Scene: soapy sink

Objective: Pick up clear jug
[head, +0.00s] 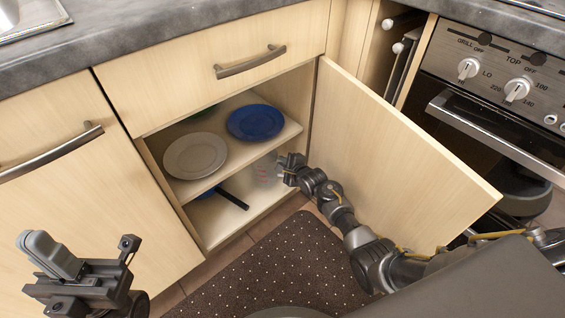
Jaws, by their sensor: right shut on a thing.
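The clear jug (264,172) stands in the lower compartment of the open cupboard, at its right side. It is faint and partly hidden by my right gripper. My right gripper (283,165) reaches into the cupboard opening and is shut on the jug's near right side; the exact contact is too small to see. My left gripper (86,248) is at the lower left, away from the cupboard, open and empty.
A white plate (195,156) and a blue plate (255,122) sit on the shelf above the jug. A dark-handled pan (233,199) lies left of it. The open door (385,150) stands right of my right arm. A dotted mat (270,262) covers the floor.

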